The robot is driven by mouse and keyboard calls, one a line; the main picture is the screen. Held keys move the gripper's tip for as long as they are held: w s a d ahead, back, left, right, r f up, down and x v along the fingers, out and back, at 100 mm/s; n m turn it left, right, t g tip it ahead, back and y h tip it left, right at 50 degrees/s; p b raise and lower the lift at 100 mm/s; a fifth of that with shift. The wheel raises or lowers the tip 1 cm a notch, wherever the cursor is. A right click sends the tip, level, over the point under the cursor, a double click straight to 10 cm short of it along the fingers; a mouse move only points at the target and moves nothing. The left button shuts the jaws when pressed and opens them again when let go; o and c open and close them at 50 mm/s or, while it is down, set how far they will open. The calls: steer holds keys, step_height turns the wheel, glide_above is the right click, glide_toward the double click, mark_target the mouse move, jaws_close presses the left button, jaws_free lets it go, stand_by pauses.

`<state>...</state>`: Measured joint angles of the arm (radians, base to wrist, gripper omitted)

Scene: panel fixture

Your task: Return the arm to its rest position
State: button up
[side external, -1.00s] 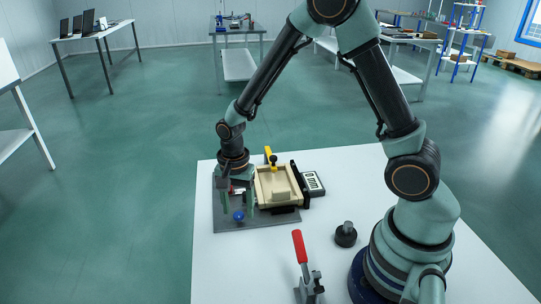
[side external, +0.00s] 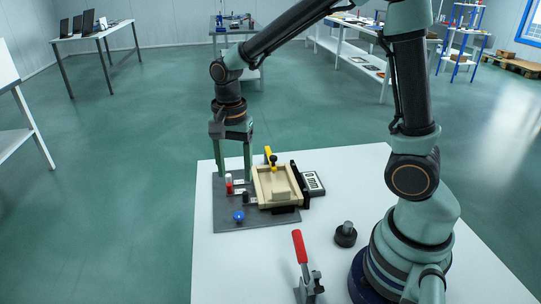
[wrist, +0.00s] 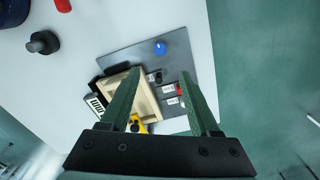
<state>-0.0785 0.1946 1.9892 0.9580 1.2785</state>
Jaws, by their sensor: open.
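My gripper (side external: 233,179) is open and empty, pointing down above the back left of the grey panel (side external: 255,222). Its two green fingers stand apart, and they also frame the wrist view (wrist: 158,88). On the panel are a blue round knob (side external: 239,216), a red-and-white part (side external: 229,184) near the left finger, and a pale wooden tray-like box (side external: 262,199) with a block in it. A yellow handle (side external: 268,153) is at the box's far end. In the wrist view the fingers partly cover the box and the small labelled switches.
A meter with a display (side external: 313,183) lies right of the box. A black knob (side external: 345,235) and a red-handled clamp (side external: 300,248) stand on the white table (side external: 215,270) nearer the front. The space above the table's front left is clear.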

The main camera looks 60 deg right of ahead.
steer(key=s+d+r+n+t, duration=0.3)
steer(key=s+r+n+t, duration=0.2)
steer(key=n, duration=0.8)
steer(key=s+r, duration=0.3)
steer(key=r, duration=0.2)
steer(key=shift+s+r+n+t, duration=0.3)
steer(key=shift+s+n, duration=0.1)
